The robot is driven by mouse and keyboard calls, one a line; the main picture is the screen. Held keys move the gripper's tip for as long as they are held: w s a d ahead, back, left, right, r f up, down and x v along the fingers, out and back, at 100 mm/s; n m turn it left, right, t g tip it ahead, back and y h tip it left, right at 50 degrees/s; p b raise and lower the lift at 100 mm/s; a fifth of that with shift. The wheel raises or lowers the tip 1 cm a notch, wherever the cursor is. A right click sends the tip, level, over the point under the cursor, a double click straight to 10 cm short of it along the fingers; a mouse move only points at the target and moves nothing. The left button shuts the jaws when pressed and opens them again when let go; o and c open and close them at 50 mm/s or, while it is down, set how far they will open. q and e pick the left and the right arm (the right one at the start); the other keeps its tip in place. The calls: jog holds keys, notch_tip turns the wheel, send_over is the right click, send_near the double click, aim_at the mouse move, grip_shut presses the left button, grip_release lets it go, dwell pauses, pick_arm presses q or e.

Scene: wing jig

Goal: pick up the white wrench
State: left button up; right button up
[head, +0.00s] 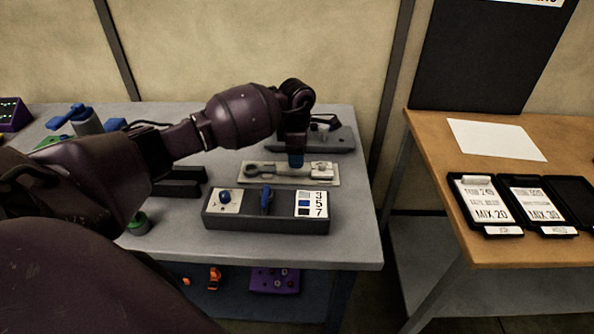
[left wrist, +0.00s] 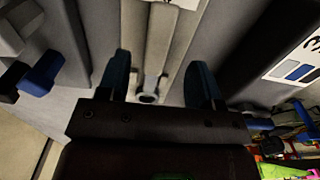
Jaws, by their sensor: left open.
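The white wrench (left wrist: 154,62) lies lengthwise in a pale tray (left wrist: 185,45) in the left wrist view, with a small ring at its near end. In the head view the pale tray (head: 290,180) lies flat on the grey table, and a whitish part of the wrench (head: 321,168) shows to the right of my fingers. My left gripper (head: 295,160) points straight down over the tray. In the left wrist view the left gripper (left wrist: 160,82) is open, with one blue finger on each side of the wrench's shaft. Contact cannot be made out. My right gripper is out of view.
A dark box (head: 265,222) with a blue knob, a blue lever and a number card stands just in front of the tray. A dark grey block (head: 335,140) stands behind it. A wooden table (head: 500,240) with label cases is at right.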

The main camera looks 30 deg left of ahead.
aim_at(288, 170)
pick_arm(q)
notch_tip(288, 170, down, 5)
jog(key=shift+w+r, duration=0.1)
jog(key=shift+w, duration=0.05)
grip_shut()
dwell(0.4)
